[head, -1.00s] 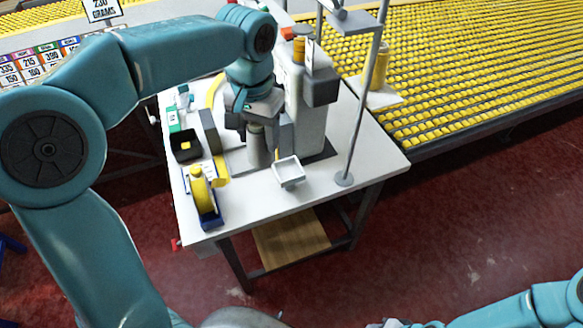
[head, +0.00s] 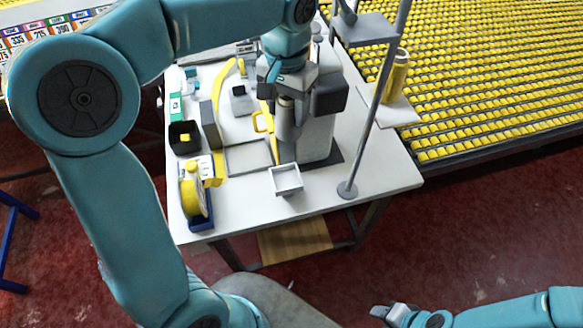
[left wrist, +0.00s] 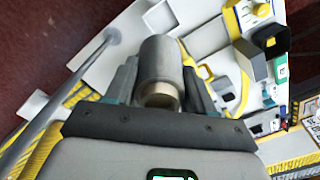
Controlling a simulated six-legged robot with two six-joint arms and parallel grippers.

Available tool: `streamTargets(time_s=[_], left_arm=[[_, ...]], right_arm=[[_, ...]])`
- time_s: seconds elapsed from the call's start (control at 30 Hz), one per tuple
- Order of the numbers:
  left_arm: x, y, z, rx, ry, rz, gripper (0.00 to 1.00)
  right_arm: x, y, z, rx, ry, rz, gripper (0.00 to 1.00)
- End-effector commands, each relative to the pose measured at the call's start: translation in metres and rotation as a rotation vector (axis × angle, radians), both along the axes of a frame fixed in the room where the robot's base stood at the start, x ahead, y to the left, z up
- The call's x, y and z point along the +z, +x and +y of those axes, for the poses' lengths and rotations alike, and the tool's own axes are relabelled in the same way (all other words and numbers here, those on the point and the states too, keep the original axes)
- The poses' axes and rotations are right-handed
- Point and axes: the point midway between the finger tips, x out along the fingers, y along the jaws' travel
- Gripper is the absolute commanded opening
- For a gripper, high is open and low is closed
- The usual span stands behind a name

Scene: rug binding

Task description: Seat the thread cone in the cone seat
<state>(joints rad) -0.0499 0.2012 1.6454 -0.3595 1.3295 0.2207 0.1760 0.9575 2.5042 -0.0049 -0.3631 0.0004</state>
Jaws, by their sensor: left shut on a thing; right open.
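My left gripper (head: 287,98) is shut on a grey cylinder, which I take to be the thread cone (head: 286,124). It is upright in front of the sewing machine, above the table. In the left wrist view the cone (left wrist: 160,65) sits between the two fingers (left wrist: 160,92), its beige core end facing the camera. I cannot tell the cone seat for certain. A yellow spool (head: 398,74) stands on a pale plate (head: 402,113) behind the pole. My right gripper (head: 382,312) is open and empty at the bottom, away from the table.
The grey sewing machine (head: 318,135) stands beside the held cone. A thin grey pole (head: 372,115) rises at the table's right. A small white tray (head: 286,180), a yellow tape dispenser (head: 195,195) and a black bin (head: 184,138) stand on the white table (head: 240,208).

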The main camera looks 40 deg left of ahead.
Motion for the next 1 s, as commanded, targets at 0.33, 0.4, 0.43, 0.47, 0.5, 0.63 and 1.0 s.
streamTargets(time_s=[0.33, 0.4, 0.43, 0.47, 0.5, 0.63, 1.0], left_arm=[[-0.099, -0.008, 0.001, 0.001, -0.001, 0.008, 0.16], [-0.116, -0.008, 0.001, -0.001, -0.001, 0.007, 0.16], [-0.123, -0.008, 0.002, 0.0, 0.0, 0.005, 0.16], [-0.128, -0.008, 0.002, 0.001, -0.001, 0.005, 0.16], [-0.134, -0.007, 0.002, 0.001, -0.001, 0.005, 0.16], [-0.145, -0.005, 0.002, 0.0, 0.0, 0.001, 0.16], [-0.188, -0.002, 0.002, 0.001, -0.001, 0.0, 0.16]], right_arm=[[0.003, 0.0, 0.0, 0.0, 0.0, 0.001, 0.43], [0.004, 0.0, 0.0, 0.0, 0.0, 0.001, 0.43], [0.004, 0.0, 0.0, 0.0, 0.0, 0.0, 0.43], [0.005, 0.0, 0.0, 0.0, 0.0, 0.0, 0.43], [0.005, 0.0, 0.0, 0.0, 0.0, 0.0, 0.43], [0.005, 0.0, 0.0, 0.0, 0.0, 0.001, 0.43], [0.008, 0.0, 0.0, 0.0, 0.0, 0.0, 0.43]])
